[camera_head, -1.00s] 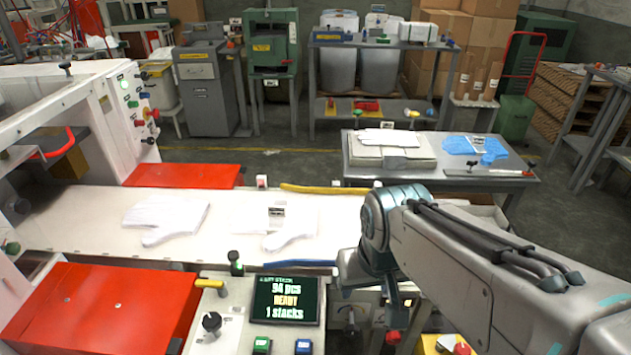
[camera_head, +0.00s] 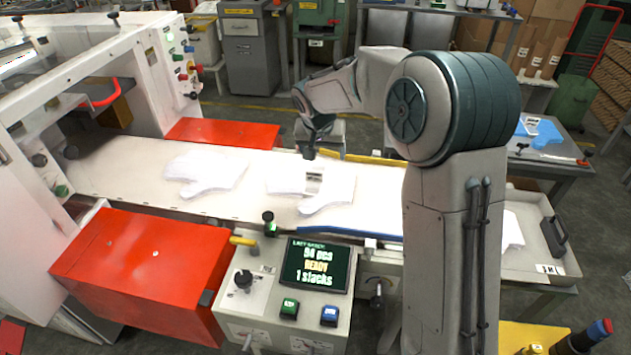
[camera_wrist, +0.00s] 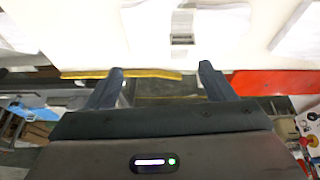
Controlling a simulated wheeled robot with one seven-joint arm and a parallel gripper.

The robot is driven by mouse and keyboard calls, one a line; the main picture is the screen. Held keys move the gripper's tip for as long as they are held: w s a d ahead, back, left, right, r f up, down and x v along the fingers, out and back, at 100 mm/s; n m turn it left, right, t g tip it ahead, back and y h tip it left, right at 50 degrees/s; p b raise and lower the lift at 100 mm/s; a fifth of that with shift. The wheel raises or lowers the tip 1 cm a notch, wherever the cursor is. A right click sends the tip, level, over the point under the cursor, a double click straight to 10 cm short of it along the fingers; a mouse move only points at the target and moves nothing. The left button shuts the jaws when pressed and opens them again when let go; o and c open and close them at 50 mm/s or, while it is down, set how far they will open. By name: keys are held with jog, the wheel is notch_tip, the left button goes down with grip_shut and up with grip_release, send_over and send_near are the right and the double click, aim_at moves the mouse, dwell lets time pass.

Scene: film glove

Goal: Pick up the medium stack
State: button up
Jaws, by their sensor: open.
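A white stack of glove-shaped film (camera_head: 335,190) lies on the white table, with a small printed label or band (camera_head: 313,183) on it. A second white glove-shaped stack (camera_head: 205,170) lies to its left. More white film (camera_head: 512,232) shows partly behind my arm, in the tray at the right. I cannot tell from size which stack is the medium one. My gripper (camera_head: 308,150) is above the table's far side, just behind the labelled stack. In the wrist view, its open, empty fingers (camera_wrist: 162,78) point towards the labelled stack (camera_wrist: 205,30), apart from it.
A control panel with a screen (camera_head: 315,265) reading 94 pcs, READY, 1 stacks stands in front. Red covers (camera_head: 140,265) flank the table at the left. A yellow strip (camera_head: 370,158) edges the far side and a blue strip (camera_head: 345,232) the near side. A metal tray (camera_head: 540,262) stands right.

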jog(key=w+a+f, duration=0.3)
jog(key=w, duration=0.1)
send_near(314, 171)
jog(key=x, duration=0.4)
jog(key=shift+s+d+f+p, duration=0.15)
jog(key=shift+s+f+p, duration=0.15)
jog(key=shift+f+p, duration=0.15)
jog(key=shift+w+p+x, duration=0.2)
jog(key=shift+p+x, duration=0.15)
jog(key=shift+x, duration=1.05)
jog(key=shift+w+p+x, duration=0.2)
jog(key=shift+p+x, duration=0.15)
jog(key=shift+x, duration=1)
jog(key=shift+r, duration=0.15)
jog(key=c, duration=1.4)
